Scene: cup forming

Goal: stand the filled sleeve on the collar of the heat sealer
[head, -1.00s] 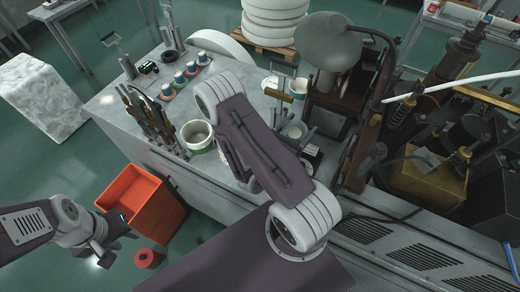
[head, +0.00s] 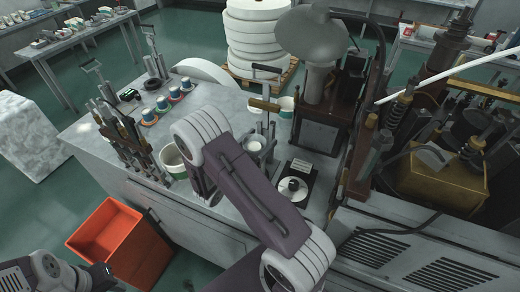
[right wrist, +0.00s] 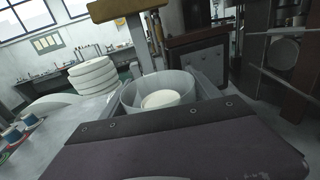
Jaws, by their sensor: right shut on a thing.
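The filled sleeve (right wrist: 181,84) is a pale open cup with a white disc inside, upright in the right wrist view. My right gripper (right wrist: 157,92) is shut on it, one finger on each side. In the head view the sleeve (head: 253,146) shows small beyond my right arm, in front of an upright press with a brass bar (head: 263,104), which looks like the heat sealer. The brass bar (right wrist: 124,10) stands above and behind the sleeve in the wrist view. I cannot make out the collar or any contact below the sleeve. My left gripper (head: 103,277) is at the lower left, its jaws unclear.
A dark block with a white disc (head: 293,188) lies right of my arm. A tall dark machine (head: 322,130) stands behind. An orange bin (head: 120,240) is below the bench.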

